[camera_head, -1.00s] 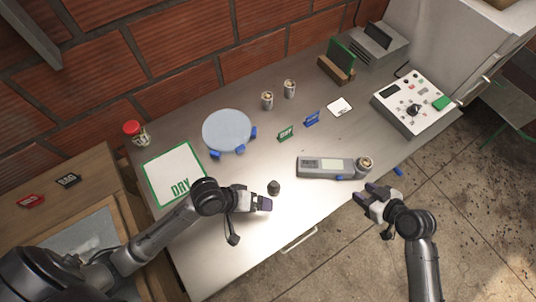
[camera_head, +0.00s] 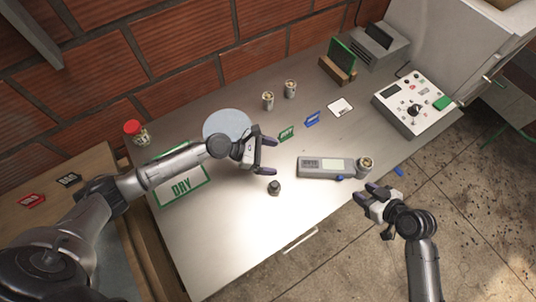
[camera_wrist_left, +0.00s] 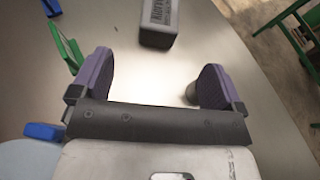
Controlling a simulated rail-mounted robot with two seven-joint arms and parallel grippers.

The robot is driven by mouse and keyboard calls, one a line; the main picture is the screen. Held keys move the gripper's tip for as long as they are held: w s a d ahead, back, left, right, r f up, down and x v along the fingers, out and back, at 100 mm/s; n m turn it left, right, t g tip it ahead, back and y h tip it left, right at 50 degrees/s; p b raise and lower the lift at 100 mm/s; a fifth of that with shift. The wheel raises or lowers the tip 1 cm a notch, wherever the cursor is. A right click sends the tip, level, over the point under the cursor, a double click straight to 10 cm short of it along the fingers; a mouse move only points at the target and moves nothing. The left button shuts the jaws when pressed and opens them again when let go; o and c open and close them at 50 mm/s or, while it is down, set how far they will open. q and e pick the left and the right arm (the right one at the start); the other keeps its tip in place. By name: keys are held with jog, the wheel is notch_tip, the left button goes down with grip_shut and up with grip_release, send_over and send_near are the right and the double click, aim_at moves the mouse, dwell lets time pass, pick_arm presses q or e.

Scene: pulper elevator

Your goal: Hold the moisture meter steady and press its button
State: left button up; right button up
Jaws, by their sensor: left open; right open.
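The moisture meter (camera_head: 318,166) is a grey handheld box with a pale screen, lying flat near the table's front edge. A round cup (camera_head: 365,163) of beans sits at its right end. Its left end also shows in the left wrist view (camera_wrist_left: 158,22), ahead of the jaws. My left gripper (camera_head: 273,155) is open and empty, to the left of the meter and apart from it. My right gripper (camera_head: 374,193) is open and empty, to the lower right of the meter, beyond the table's edge. I cannot make out the meter's button clearly.
A small dark knob-like object (camera_head: 274,188) stands below my left gripper. Green (camera_head: 286,133) and blue (camera_head: 312,119) markers, two bean-filled cans and a white card stand behind the meter. A DRY mat (camera_head: 190,190) and a blue disc (camera_head: 228,122) lie left. A control box (camera_head: 413,103) stands right.

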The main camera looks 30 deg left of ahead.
aim_at(304, 164)
pick_arm(q)
jog(key=x, duration=1.3)
jog(key=c, duration=1.2)
jog(key=shift+c, duration=0.2)
pick_arm(e)
grip_shut()
dwell(0.8)
